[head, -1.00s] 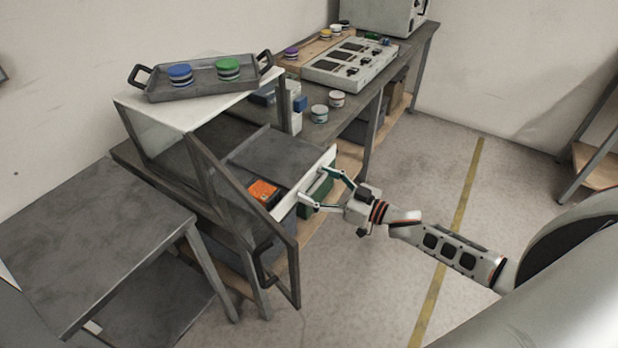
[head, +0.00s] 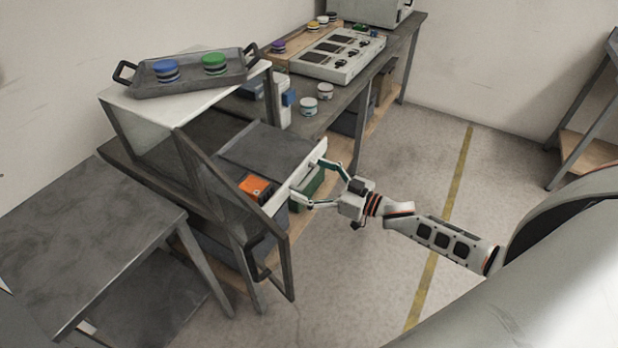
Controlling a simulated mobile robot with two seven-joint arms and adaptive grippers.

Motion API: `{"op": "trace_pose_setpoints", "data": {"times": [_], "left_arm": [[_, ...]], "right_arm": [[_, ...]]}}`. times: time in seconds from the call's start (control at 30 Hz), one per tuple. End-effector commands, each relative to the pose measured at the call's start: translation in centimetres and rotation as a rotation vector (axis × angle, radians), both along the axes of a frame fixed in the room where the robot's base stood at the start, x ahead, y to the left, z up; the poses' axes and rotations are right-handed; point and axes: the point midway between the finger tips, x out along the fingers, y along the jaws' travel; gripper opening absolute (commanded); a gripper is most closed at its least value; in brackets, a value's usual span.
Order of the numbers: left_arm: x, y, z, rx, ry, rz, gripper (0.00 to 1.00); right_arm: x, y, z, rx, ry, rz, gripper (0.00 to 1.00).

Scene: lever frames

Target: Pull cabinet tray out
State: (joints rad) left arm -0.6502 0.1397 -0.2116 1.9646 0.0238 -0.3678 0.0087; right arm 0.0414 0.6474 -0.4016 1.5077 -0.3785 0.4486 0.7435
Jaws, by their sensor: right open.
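The cabinet (head: 128,112) is a white-topped box on the grey workbench, with its framed door (head: 222,195) swung open toward the front. The cabinet tray (head: 268,148) is a flat grey sheet with a white front edge, and it sticks out of the cabinet's open side. My right gripper (head: 307,186) is open at the tray's white front, with its two fingers spread along that edge. I cannot tell whether the fingertips touch it. My left gripper is not in view.
A dark handled tray (head: 200,84) with a blue and a green round container sits on the cabinet. A grey table (head: 85,240) stands at front left. A control panel (head: 338,55) lies on the bench.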

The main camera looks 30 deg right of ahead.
Motion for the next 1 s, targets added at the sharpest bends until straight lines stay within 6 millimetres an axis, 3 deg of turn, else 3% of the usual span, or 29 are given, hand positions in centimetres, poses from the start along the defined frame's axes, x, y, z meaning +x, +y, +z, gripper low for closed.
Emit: {"op": "trace_pose_setpoints", "data": {"times": [0.6, 1.0], "left_arm": [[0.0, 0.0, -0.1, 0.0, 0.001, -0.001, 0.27], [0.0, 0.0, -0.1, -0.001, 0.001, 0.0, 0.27]], "right_arm": [[-8.6, -5.7, -0.1, -0.002, 0.003, -0.001, 0.93], [-9.7, -6.5, 0.0, -0.001, -0.001, 0.0, 0.93]]}}
